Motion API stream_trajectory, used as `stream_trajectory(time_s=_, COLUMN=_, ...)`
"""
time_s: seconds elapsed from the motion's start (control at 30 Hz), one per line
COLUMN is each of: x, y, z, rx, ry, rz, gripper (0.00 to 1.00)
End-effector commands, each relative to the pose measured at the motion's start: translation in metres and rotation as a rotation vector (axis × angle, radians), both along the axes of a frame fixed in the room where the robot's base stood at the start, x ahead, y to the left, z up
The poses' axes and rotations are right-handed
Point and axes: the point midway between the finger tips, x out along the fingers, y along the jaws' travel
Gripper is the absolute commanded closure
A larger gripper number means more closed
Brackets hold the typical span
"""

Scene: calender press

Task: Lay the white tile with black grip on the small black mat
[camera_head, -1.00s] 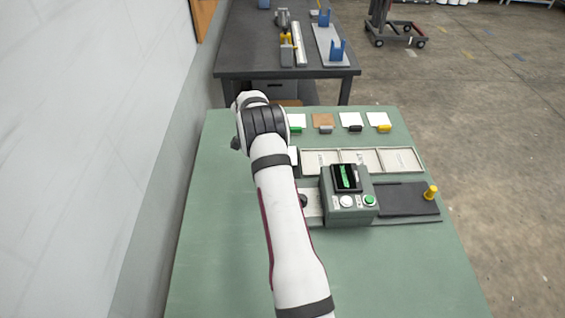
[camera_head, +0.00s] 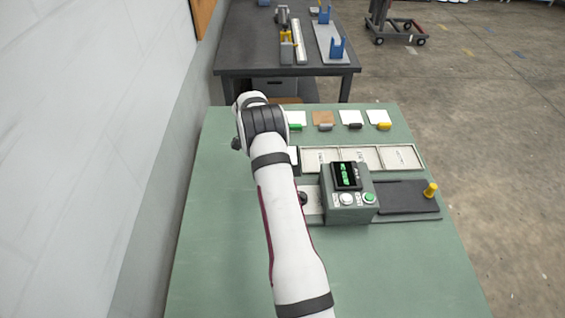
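The white tile (camera_head: 349,116) with a black grip (camera_head: 355,126) lies at the far side of the green table, third from the left in a row of tiles. A small black mat cannot be made out for certain. A sliver of something dark shows beside my arm at the left end of the tray, mostly hidden. A larger dark slab (camera_head: 400,197) lies right of the press. My gripper is hidden behind my own arm, so neither its fingers nor anything in them shows.
Beside the tile lie another white tile with a green grip (camera_head: 296,118), a brown tile (camera_head: 323,117) and a white tile with a yellow grip (camera_head: 378,117). A pale compartmented tray (camera_head: 393,157) lies before them. The grey press (camera_head: 347,206) stands nearer. The table's near left is clear.

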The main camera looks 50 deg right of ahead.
Motion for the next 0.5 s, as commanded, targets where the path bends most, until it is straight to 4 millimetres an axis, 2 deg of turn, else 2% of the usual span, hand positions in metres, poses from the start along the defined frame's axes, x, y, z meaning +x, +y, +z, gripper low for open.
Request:
stream_trajectory(time_s=0.33, x=0.0, y=-0.0001, z=-0.0019, rx=0.0, ry=0.0, rz=0.0, gripper=1.0)
stream_trajectory(time_s=0.37, x=0.0001, y=-0.0001, z=-0.0018, rx=0.0, ry=0.0, rz=0.0, gripper=0.75)
stream_trajectory(time_s=0.5, x=0.0001, y=-0.0001, z=-0.0018, rx=0.0, ry=0.0, rz=0.0, gripper=0.5)
